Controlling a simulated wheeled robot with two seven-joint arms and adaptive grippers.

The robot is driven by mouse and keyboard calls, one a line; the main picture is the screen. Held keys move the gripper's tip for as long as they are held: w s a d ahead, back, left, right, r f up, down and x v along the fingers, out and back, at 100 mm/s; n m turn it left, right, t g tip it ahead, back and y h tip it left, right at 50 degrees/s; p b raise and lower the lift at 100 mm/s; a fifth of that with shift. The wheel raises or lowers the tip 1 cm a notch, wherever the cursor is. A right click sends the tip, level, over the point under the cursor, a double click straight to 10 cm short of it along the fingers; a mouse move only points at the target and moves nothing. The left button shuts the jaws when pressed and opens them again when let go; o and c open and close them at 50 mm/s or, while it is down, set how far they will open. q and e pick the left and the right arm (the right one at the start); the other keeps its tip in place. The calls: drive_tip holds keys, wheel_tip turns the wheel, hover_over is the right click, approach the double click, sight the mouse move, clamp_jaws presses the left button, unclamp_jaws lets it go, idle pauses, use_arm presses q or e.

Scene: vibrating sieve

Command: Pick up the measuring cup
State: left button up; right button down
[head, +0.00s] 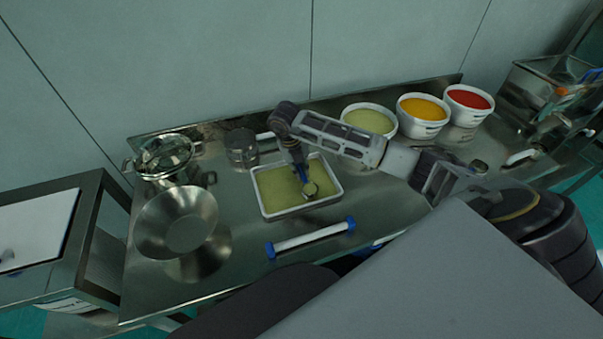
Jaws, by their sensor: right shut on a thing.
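A small metal measuring cup (310,189) is over the white rectangular tray (262,205), which is filled with yellow-green material. My right gripper (301,174) points down at the tray from above and is shut on the measuring cup. The cup's handle is mostly hidden by the fingers. Whether the cup touches the material or hangs just above it, I cannot tell. My left gripper is not in view.
A wide metal bowl (179,224) stands left of the tray, with a clamped metal vessel (165,157) behind it. A blue-ended white rod (310,238) lies in front. Tubs of green (369,118), yellow (423,108) and red (469,98) material stand at the back right.

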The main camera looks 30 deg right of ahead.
sight(300, 170)
wheel_tip(300, 170, up, 10)
idle(0.6)
drive_tip(key=shift+r, duration=0.1)
idle(0.5)
